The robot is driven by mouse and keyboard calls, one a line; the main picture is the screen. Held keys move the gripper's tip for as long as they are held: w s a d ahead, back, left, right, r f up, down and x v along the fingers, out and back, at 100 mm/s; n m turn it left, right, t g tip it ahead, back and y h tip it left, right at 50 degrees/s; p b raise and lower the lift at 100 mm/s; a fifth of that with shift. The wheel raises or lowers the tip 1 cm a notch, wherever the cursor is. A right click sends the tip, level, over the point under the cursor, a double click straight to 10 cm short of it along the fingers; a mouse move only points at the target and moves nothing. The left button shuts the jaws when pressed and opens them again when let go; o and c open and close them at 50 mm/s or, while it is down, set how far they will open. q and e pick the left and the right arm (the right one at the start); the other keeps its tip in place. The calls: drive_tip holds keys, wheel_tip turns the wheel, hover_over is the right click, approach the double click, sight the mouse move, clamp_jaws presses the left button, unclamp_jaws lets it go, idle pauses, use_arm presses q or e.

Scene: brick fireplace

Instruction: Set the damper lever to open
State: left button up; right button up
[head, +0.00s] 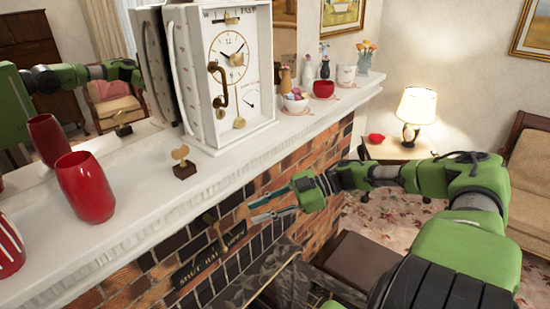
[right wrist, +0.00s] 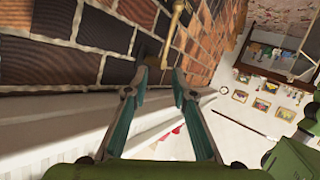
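The damper lever (head: 212,225) is a brass lever with a rounded end on the brick front below the mantel. It stands just above a dark plate (head: 208,258) lettered SHUT, HALF, OPEN. The lever's lower end is near the middle of the plate; its exact setting is hard to tell. My right gripper (head: 252,212) is open and empty, in front of the bricks to the right of the lever and apart from it. In the right wrist view the lever (right wrist: 176,22) shows beyond the open fingertips (right wrist: 156,88). My left gripper is not in view.
The white mantel shelf (head: 255,150) overhangs the bricks. It bears a white clock (head: 232,75), red vases (head: 85,188), a small brass key on a stand (head: 182,162) and cups. A mirror behind reflects a green arm. The dark fireplace opening lies below the plate.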

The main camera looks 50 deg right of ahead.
drive_tip(key=s+f, duration=0.1)
drive_tip(key=s+d+f, duration=0.1)
drive_tip(key=shift+s+d+f+m+g, duration=0.1)
drive_tip(key=shift+s+f+m+g, duration=0.15)
drive_tip(key=shift+f+m+g, duration=0.05)
drive_tip(key=shift+w+a, duration=0.4)
drive_tip(key=shift+a, duration=0.2)
clamp_jaws()
drive_tip(key=s+a+f+n+y+b, duration=0.2)
drive_tip(key=s+a+f+n+b, duration=0.25)
drive_tip(key=a+f, duration=0.6)
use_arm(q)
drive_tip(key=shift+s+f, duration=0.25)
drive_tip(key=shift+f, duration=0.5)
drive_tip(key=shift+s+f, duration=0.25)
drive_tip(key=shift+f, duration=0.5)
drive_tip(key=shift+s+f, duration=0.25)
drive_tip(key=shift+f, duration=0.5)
use_arm(e)
drive_tip(key=w+r+n+t+h, duration=0.3)
drive_tip(key=w+n+t, duration=0.3)
drive_tip(key=w+n, duration=0.2)
drive_tip(key=shift+w+d+r+h, duration=0.2)
drive_tip(key=shift+w+r+h, duration=0.25)
drive_tip(key=shift+w, duration=0.6)
